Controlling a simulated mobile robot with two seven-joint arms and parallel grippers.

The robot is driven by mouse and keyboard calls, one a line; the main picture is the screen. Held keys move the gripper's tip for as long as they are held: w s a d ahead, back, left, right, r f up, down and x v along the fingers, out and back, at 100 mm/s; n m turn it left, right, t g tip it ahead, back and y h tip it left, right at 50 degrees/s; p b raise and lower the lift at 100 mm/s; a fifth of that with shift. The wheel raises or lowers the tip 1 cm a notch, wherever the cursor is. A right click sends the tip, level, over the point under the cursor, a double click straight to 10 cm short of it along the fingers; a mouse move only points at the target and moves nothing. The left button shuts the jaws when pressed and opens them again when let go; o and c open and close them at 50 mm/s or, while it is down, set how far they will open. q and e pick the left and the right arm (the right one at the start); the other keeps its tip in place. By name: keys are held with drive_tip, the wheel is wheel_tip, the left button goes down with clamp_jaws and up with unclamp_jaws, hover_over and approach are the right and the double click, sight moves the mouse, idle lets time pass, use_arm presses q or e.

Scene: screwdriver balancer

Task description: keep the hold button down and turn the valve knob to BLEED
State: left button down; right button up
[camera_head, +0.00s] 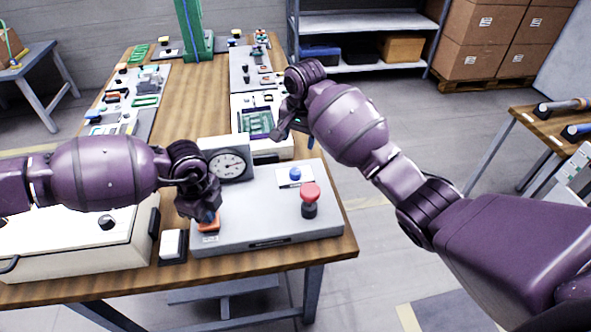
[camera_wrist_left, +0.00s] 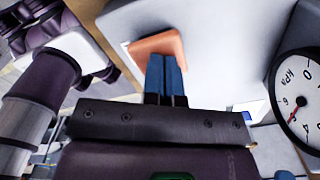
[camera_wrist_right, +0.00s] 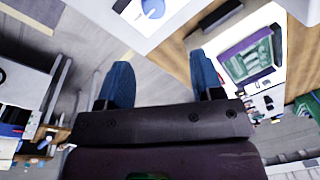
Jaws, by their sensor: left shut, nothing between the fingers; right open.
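The orange button (camera_head: 209,227) is at the front left of the grey panel box (camera_head: 262,222). My left gripper (camera_head: 209,216) is shut and empty, its blue fingertips over the orange button. In the left wrist view the fingers overlap the orange button (camera_wrist_left: 142,47) and seem to touch it; how far it is pressed I cannot tell. The blue knob (camera_head: 295,173) sits on a white plate near the box's back right. My right gripper (camera_head: 295,137) is open and empty, above and behind the knob. The blue knob (camera_wrist_right: 152,8) shows at the top of the right wrist view. Knob labels are unreadable.
A kPa gauge (camera_head: 230,165) rises at the box's back left. A cream case (camera_head: 70,245) and a white rocker switch (camera_head: 172,244) lie to the left. A device with a green board (camera_head: 259,122) sits behind.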

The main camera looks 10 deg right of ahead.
sight(295, 171)
drive_tip(key=shift+g, duration=0.4)
drive_tip(key=f, duration=0.7)
drive_tip(key=a+f, duration=0.1)
drive_tip(key=f, duration=0.3)
drive_tip(key=shift+s+f, duration=0.1)
drive_tip(key=shift+s, duration=0.25)
drive_tip(key=c, duration=0.9)
